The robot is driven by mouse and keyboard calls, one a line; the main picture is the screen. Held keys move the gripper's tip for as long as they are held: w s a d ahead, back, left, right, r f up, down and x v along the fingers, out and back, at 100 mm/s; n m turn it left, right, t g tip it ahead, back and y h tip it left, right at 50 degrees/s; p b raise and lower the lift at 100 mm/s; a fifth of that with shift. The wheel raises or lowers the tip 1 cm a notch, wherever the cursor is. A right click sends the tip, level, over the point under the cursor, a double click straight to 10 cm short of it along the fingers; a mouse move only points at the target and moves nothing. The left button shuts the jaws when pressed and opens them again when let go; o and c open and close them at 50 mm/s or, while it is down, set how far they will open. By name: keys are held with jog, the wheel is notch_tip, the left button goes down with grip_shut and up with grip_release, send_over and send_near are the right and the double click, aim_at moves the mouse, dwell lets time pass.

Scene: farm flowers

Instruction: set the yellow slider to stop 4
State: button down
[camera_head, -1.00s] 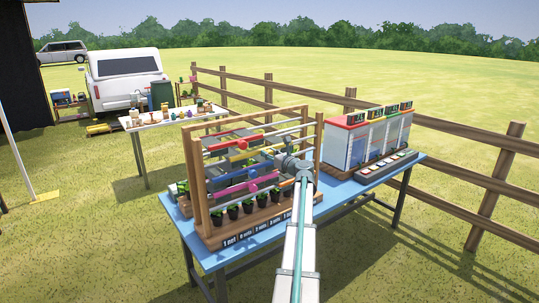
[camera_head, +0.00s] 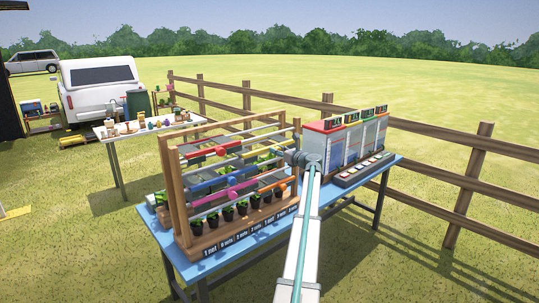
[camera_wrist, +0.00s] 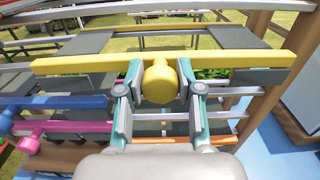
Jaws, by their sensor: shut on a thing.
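The yellow slider (camera_wrist: 90,62) is a long yellow bar with a round knob (camera_wrist: 160,82) on its front. In the wrist view it runs across the picture on its rail. My gripper (camera_wrist: 160,90) has its two fingers on either side of the knob and is shut on it. In the head view my gripper (camera_head: 298,158) is at the right end of the wooden slider rack (camera_head: 174,195), by the right post. It hides part of the yellow slider (camera_head: 260,153) there.
Blue (camera_wrist: 60,104) and magenta (camera_wrist: 80,126) sliders lie lower left in the wrist view. A red slider (camera_head: 214,148) is higher on the rack. Several potted plants (camera_head: 227,213) stand below. A box with displays (camera_head: 345,142) stands close right on the blue table (camera_head: 180,262).

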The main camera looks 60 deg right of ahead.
jog(key=shift+s+d+r, duration=0.1)
jog(key=shift+d+r, duration=0.05)
jog(key=shift+d, duration=0.15)
jog(key=c, duration=0.7)
grip_release()
jog(key=shift+d, duration=0.1)
jog(key=shift+c, duration=0.2)
jog(key=shift+s+a, duration=0.25)
jog(key=v, duration=1.1)
jog(key=shift+s, duration=0.3)
